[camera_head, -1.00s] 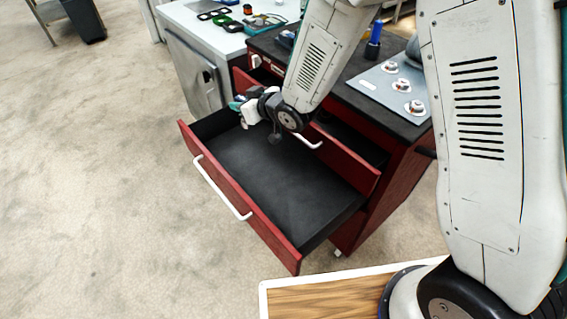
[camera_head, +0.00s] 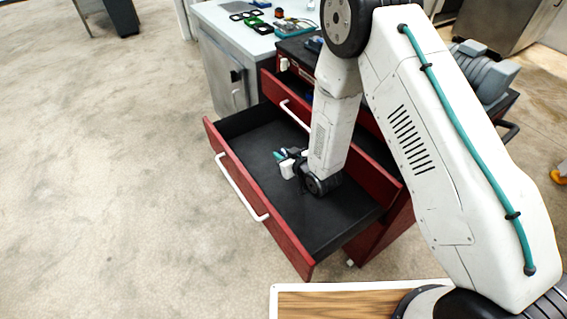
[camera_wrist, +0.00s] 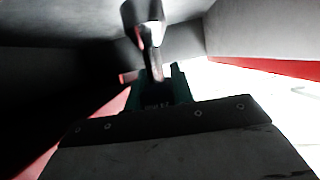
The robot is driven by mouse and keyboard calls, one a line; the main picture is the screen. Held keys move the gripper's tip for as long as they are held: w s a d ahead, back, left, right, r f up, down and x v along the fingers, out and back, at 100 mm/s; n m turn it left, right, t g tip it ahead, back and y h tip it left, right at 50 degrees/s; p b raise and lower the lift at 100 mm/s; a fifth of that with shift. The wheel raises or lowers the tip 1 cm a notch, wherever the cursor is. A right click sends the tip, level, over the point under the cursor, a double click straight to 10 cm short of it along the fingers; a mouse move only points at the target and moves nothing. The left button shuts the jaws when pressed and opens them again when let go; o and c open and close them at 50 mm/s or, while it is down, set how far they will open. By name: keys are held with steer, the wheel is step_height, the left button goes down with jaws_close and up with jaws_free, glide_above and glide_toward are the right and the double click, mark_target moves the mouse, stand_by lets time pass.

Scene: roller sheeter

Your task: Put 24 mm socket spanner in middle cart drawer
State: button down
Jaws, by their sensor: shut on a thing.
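The 24 mm socket spanner shows in the wrist view as a metal socket end (camera_wrist: 143,14) on a thin shaft; its size mark is not readable. My gripper (camera_wrist: 150,85) is shut on it. In the head view my gripper (camera_head: 281,156) is low inside the wide-open red cart drawer (camera_head: 240,150), which has a dark, bare floor. The spanner is too small or hidden to make out there. I cannot tell whether it touches the drawer floor. This drawer is the lower of two open ones.
A less open upper drawer (camera_head: 385,182) of the red cart overhangs the back of the lower one, close beside my arm. A white bench (camera_head: 222,22) with small parts stands behind. A wood-topped board (camera_head: 330,304) lies at the front. Floor at left is clear.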

steer(key=shift+f, duration=2.1)
steer(key=c, duration=1.2)
jaws_free()
steer(key=shift+f, duration=0.15)
steer(key=v, duration=1.2)
